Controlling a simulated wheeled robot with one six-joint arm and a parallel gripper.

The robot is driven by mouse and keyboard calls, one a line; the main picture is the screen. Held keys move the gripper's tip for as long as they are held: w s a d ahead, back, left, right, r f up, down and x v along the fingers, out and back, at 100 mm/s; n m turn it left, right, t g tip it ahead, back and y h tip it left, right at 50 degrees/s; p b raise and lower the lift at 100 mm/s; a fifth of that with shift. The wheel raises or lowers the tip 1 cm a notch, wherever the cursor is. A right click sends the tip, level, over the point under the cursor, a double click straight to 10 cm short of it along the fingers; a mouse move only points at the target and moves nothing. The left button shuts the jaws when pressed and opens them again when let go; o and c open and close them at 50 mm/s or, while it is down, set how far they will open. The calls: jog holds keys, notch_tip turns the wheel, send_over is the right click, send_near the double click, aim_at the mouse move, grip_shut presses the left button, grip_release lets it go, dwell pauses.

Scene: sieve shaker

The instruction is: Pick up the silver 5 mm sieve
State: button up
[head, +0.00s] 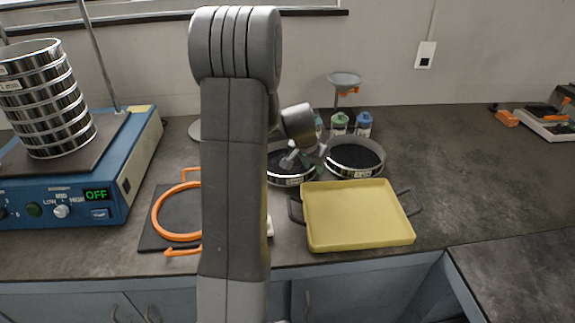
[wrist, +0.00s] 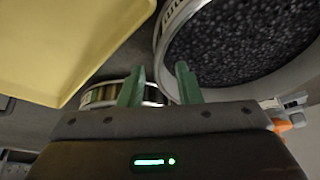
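Two round silver sieves with dark grains stand side by side on the bench in the head view, a left one (head: 291,181) and a right one (head: 362,174). Their labels are too small to read, so I cannot tell which is 5 mm. My gripper (head: 306,155) is over the area between them, partly hidden by my arm. In the wrist view its two green fingers (wrist: 159,80) are apart with nothing clearly held. A large grain-filled sieve (wrist: 174,25) is at upper right there, and another sieve's banded side (wrist: 105,95) shows behind the fingers.
A yellow tray (head: 358,215) lies in front of the sieves. At left, a blue shaker (head: 62,190) reading OFF carries a sieve stack (head: 45,100). An orange ring (head: 160,215) is near it. Small bottles (head: 352,124) stand behind. The bench to the right is mostly clear.

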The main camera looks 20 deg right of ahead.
jog(key=shift+x, duration=0.9)
jog(key=shift+s, duration=0.1)
grip_shut()
jog(key=shift+r, duration=0.1)
